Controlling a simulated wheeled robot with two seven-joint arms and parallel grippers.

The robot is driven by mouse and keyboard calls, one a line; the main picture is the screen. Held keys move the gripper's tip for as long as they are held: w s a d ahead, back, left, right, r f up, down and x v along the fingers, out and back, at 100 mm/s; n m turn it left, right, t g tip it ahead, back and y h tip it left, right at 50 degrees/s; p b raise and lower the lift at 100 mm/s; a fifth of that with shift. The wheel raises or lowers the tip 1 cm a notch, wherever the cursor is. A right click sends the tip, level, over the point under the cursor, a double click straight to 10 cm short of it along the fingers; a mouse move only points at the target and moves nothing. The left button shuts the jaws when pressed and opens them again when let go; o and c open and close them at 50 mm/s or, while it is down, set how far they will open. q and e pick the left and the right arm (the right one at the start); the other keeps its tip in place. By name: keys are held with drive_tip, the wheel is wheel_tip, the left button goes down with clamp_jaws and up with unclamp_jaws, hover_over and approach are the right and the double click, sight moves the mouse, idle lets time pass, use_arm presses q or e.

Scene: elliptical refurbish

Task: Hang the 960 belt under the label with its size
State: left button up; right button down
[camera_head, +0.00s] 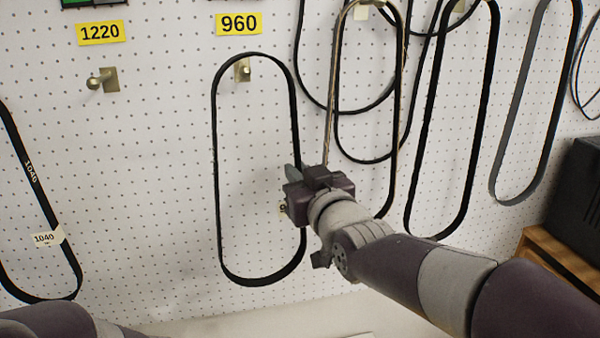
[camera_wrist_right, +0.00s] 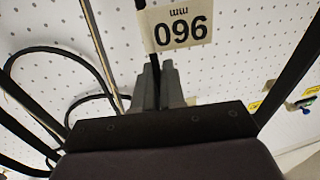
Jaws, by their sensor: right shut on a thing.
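The 960 belt (camera_head: 262,281) is a long black loop hanging upright against the white pegboard, below the yellow 960 label (camera_head: 239,23). Its top encloses the brass hook (camera_head: 242,70) in the head view; I cannot tell whether it rests on the hook. My right gripper (camera_head: 295,178) is shut on the belt's right side, about midway down. In the right wrist view the fingers (camera_wrist_right: 160,75) pinch the black strip beside a white 960 tag (camera_wrist_right: 178,25). My left gripper is out of view; only part of my left arm shows at bottom left.
A black 1040 belt (camera_head: 32,175) hangs at far left. Several other belts hang close on the right, partly behind my right arm. A dark box (camera_head: 578,190) stands on a wooden surface at right.

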sight(281, 161)
drive_tip(key=shift+w+a+r, duration=0.15)
drive_tip(key=shift+w, duration=0.15)
drive_tip(key=p+x, duration=0.3)
drive_tip(key=x, duration=0.1)
drive_tip(key=shift+w, duration=0.1)
drive_tip(key=shift+w+a+p, duration=0.15)
drive_tip(key=shift+w+p, duration=0.45)
drive_tip(key=shift+p, duration=0.05)
drive_tip(key=shift+w+a+f+b, duration=0.2)
drive_tip(key=shift+w+f+b, duration=0.3)
drive_tip(key=shift+f+b, duration=0.3)
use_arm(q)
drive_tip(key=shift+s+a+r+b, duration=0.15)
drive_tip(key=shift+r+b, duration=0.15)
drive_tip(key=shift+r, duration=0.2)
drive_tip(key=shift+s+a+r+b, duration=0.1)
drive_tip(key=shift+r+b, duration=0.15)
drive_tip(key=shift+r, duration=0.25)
use_arm(e)
drive_tip(key=shift+w+d+f, duration=0.1)
drive_tip(key=shift+f, duration=0.35)
